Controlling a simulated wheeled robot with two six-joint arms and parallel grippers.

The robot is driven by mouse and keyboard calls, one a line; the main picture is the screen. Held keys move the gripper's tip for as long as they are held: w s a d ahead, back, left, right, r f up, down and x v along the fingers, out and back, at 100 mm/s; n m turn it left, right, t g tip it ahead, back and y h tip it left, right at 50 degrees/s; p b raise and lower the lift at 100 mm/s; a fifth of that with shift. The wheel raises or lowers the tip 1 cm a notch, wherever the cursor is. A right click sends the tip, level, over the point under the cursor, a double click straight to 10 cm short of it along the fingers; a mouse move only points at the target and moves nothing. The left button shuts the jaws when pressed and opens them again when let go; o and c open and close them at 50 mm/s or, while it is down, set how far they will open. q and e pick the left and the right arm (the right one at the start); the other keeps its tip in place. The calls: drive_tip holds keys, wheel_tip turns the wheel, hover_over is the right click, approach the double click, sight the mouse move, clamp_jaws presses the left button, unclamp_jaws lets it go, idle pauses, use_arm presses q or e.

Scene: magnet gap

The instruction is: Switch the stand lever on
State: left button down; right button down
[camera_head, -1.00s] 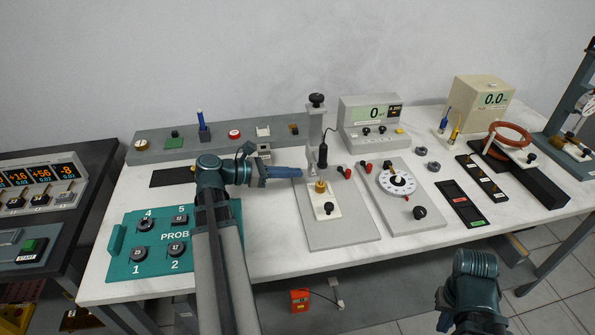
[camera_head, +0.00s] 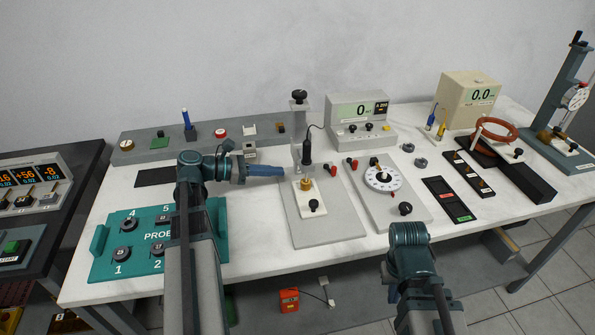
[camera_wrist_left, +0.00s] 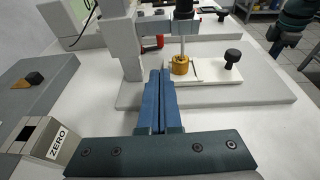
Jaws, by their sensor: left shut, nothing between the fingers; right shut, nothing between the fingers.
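My left gripper (camera_head: 282,170) is shut and empty, its blue fingers pointing right, close to the grey post (camera_head: 299,132) of the middle stand. In the left wrist view the closed fingers (camera_wrist_left: 159,80) are beside the post (camera_wrist_left: 124,48). This stand carries a dark probe (camera_head: 307,149) above a brass piece and a white plate with a black knob (camera_head: 314,205). A second stand (camera_head: 567,88) with a dial gauge is at the far right. I cannot make out which part is the stand lever. My right arm (camera_head: 409,250) is at the front edge; its fingers are hidden.
A teal probe tray (camera_head: 100,263) lies at the left. A round dial plate (camera_head: 383,178) and a meter reading 0 (camera_head: 358,112) are right of the middle stand. A red coil (camera_head: 497,133) and black trays lie further right. A ZERO button box (camera_wrist_left: 55,140) is near my left gripper.

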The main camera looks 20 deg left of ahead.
sight(331, 171)
drive_tip(key=shift+a, duration=0.3)
